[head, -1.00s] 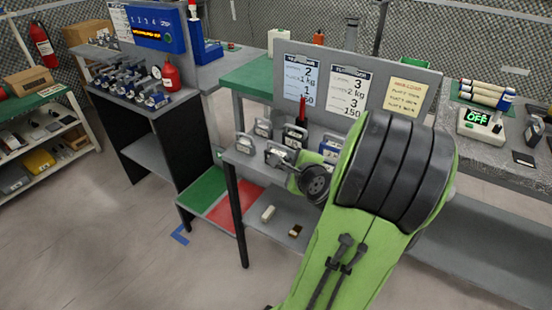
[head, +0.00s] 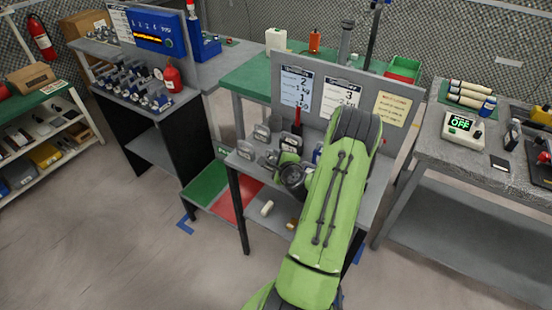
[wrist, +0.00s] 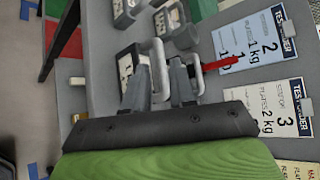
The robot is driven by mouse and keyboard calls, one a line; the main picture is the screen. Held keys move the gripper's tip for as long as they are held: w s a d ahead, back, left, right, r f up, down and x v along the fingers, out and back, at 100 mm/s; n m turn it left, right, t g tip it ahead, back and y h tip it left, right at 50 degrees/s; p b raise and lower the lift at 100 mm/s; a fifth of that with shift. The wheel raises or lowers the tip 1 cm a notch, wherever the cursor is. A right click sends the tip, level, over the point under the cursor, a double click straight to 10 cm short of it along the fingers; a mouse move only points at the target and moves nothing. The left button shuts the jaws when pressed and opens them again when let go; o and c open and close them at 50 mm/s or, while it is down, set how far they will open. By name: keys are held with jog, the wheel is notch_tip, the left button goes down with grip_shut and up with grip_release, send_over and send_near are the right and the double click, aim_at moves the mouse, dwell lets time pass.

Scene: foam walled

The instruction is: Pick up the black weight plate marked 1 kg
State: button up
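A black weight plate (wrist: 129,66) with a pale label and a metal loop handle stands near my fingers in the wrist view. The label is too small to read. My gripper (wrist: 160,84) is open, its two grey fingers on either side of that loop handle, with no clear grip on it. In the head view my wrist (head: 293,174) and green forearm cover this spot, so the fingertips are hidden there. Another dark plate with a white label (head: 293,142) stands just behind, by a red upright object; it also shows in the wrist view (wrist: 181,34).
Grey handled plates (head: 262,134) stand to the left on the same shelf. An upright board (head: 375,84) with printed sheets rises behind. A second loop handle (wrist: 196,76) lies close to my right finger. Small blocks (head: 267,208) rest on the lower shelf.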

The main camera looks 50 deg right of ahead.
jog(key=shift+x, duration=1.2)
jog(key=shift+r, duration=0.1)
grip_shut()
jog(key=shift+r, duration=0.1)
dwell(0.4)
